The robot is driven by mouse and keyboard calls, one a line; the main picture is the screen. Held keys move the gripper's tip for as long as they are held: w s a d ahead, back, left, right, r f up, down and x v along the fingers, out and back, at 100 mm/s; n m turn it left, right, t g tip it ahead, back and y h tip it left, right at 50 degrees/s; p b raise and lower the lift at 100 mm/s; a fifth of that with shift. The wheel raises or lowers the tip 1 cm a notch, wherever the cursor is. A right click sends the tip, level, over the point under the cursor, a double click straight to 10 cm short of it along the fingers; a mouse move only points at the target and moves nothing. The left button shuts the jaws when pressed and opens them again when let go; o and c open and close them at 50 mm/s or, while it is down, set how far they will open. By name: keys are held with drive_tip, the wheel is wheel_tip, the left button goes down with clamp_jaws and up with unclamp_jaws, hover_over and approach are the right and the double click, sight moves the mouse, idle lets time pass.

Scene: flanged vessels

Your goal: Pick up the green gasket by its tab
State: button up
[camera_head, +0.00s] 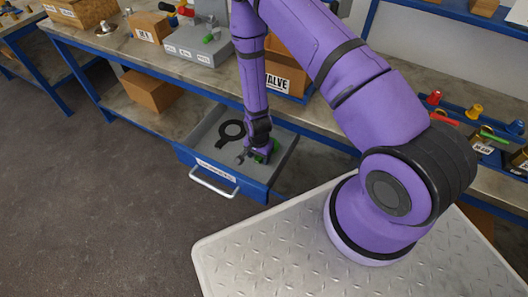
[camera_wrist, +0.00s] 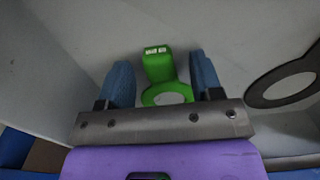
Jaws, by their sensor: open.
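The green gasket (camera_wrist: 157,66) lies on the grey floor of the open drawer, its labelled tab pointing away from my wrist and its ring nearer to it. My gripper (camera_wrist: 162,72) is open, with one blue finger on each side of the gasket and visible gaps between fingers and tab. Part of the ring is hidden behind the gripper's metal bar. In the head view, my gripper (camera_head: 255,157) reaches down into the drawer, and only bits of the green gasket (camera_head: 275,147) show around it. I cannot tell the exact height of the fingertips above the drawer floor.
A black ring gasket (camera_head: 231,132) lies to the left in the blue drawer (camera_head: 217,172), which is pulled out below the workbench; it also shows in the wrist view (camera_wrist: 283,89). A valve box (camera_head: 285,72) stands on the bench above.

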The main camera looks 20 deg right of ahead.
drive_tip(key=c, duration=0.9)
drive_tip(key=shift+r, duration=0.1)
